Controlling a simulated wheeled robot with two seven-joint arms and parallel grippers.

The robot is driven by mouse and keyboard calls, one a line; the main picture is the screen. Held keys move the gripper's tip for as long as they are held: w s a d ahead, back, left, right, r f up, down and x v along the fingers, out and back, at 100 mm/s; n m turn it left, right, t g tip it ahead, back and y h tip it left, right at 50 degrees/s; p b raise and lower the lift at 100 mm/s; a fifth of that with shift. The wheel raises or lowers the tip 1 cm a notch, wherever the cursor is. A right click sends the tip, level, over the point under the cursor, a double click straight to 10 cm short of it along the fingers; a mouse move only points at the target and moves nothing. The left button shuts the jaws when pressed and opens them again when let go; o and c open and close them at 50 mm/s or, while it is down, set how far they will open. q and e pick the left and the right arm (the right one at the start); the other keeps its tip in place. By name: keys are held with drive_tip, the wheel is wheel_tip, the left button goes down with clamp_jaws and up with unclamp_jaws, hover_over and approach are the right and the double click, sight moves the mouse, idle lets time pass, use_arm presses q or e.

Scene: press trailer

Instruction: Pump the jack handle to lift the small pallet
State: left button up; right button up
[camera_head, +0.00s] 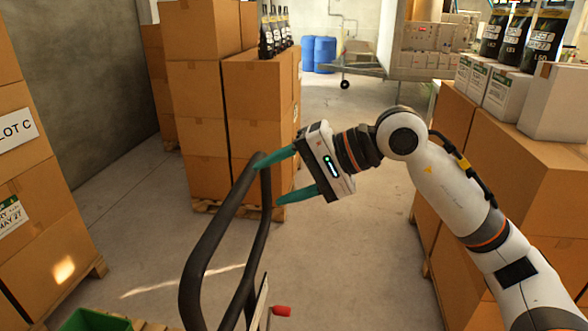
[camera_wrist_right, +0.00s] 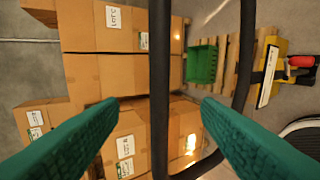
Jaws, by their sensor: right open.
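The jack handle (camera_head: 205,250) is a black loop rising from the bottom of the head view. My right gripper (camera_head: 268,183) is open at the top of the loop, its teal fingers on either side of it. In the right wrist view the handle's bar (camera_wrist_right: 160,70) runs between the open fingers (camera_wrist_right: 160,108), with no visible grip on it. The small wooden pallet (camera_wrist_right: 232,70) bears a green crate (camera_wrist_right: 203,62), next to the jack's yellow body (camera_wrist_right: 270,70). In the head view the crate (camera_head: 95,320) is cut off at the bottom edge. My left gripper is out of view.
Stacked cartons on pallets stand at the left (camera_head: 40,210), behind the handle (camera_head: 200,110) and at the right (camera_head: 500,160). A red knob (camera_head: 281,311) sits low on the jack. Blue barrels (camera_head: 318,54) stand far back. The concrete floor (camera_head: 350,250) is clear in the middle.

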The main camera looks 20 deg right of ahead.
sight(242, 195)
drive_tip(key=p+x, duration=0.1)
drive_tip(key=x, duration=0.3)
drive_tip(key=shift+a, duration=0.1)
drive_tip(key=b+x, duration=0.1)
drive_tip(key=x, duration=0.2)
drive_tip(key=shift+w+a+f+b, duration=0.1)
drive_tip(key=shift+w+f+b, duration=0.1)
drive_tip(key=shift+b, duration=0.1)
drive_tip(key=shift+x, duration=0.8)
drive_tip(key=shift+c, duration=0.4)
clamp_jaws()
